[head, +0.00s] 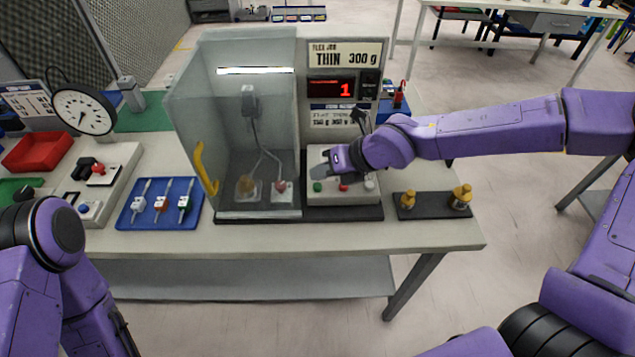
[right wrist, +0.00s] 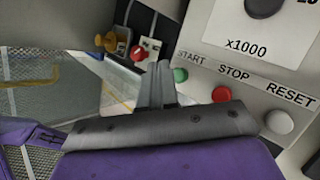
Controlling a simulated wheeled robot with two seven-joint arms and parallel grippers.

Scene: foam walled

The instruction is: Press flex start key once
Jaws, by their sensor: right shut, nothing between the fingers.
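The flex tester's control panel (head: 345,188) has a green START key (head: 317,187), a red STOP key (head: 344,188) and a white RESET key (head: 369,184) along its front. The right wrist view shows the same green START key (right wrist: 180,75), red STOP key (right wrist: 221,94) and white RESET key (right wrist: 279,121). My right gripper (head: 324,171) is over the panel's left part, shut and empty. In the wrist view its fingertips (right wrist: 160,72) appear just left of the START key; contact cannot be told. The red display (head: 332,87) reads 1. My left gripper is out of view.
A clear enclosure (head: 240,130) with a yellow handle stands left of the panel. Brass weights (head: 461,196) stand on a dark strip to the right. A blue tray (head: 137,216) with cables, a dial gauge (head: 84,109) and a red bin (head: 38,150) are at left.

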